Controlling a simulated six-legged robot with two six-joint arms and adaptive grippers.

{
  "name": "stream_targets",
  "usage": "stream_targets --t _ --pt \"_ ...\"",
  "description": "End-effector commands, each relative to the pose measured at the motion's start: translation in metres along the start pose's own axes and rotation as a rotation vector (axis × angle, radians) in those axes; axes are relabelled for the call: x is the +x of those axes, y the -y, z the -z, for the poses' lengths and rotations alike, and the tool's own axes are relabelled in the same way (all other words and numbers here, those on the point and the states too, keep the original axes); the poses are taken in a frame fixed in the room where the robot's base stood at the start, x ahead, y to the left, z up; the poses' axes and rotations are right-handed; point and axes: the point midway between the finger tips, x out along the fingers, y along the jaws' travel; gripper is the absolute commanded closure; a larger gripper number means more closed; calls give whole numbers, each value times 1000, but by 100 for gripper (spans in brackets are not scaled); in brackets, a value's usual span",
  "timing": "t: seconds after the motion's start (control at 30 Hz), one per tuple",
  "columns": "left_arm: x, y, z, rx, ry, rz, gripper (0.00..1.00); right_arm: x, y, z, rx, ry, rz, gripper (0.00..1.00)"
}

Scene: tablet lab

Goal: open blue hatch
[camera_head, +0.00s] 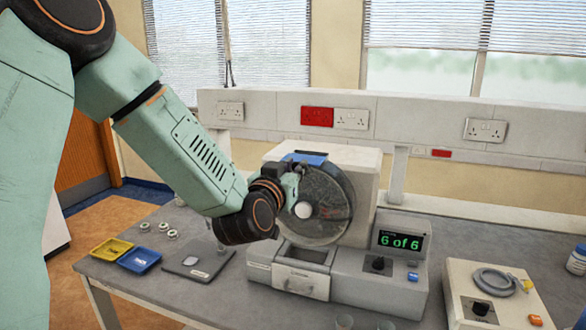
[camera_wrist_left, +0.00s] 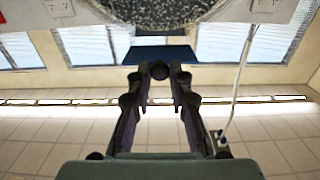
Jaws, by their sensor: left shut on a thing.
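The blue hatch (camera_head: 308,158) sits at the top of a dark round drum (camera_head: 325,200) on a pale machine. In the left wrist view it is a dark blue panel (camera_wrist_left: 158,54) just beyond my fingertips. My left gripper (camera_head: 297,178) reaches in from the left, in front of the drum's upper left side. My arm hides part of the drum's left side. My right gripper is out of view.
The machine's base has a drawer (camera_head: 301,283) and a display (camera_head: 400,241) reading "6 of 6". A yellow tray (camera_head: 111,249), a blue tray (camera_head: 139,260) and a grey scale (camera_head: 196,262) lie left.

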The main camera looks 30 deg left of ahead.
Motion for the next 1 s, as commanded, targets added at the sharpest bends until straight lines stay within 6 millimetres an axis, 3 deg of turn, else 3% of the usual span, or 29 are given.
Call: stream_targets --t 0.4,0.43,0.7,1.0 --pt "3 0 -6 0 14 -1 100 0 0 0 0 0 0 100" --pt "3 0 -6 0 14 -1 80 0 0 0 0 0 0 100" --pt "3 0 -4 0 9 1 58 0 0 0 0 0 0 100" --pt "0 0 -3 -1 7 1 58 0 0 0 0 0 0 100"
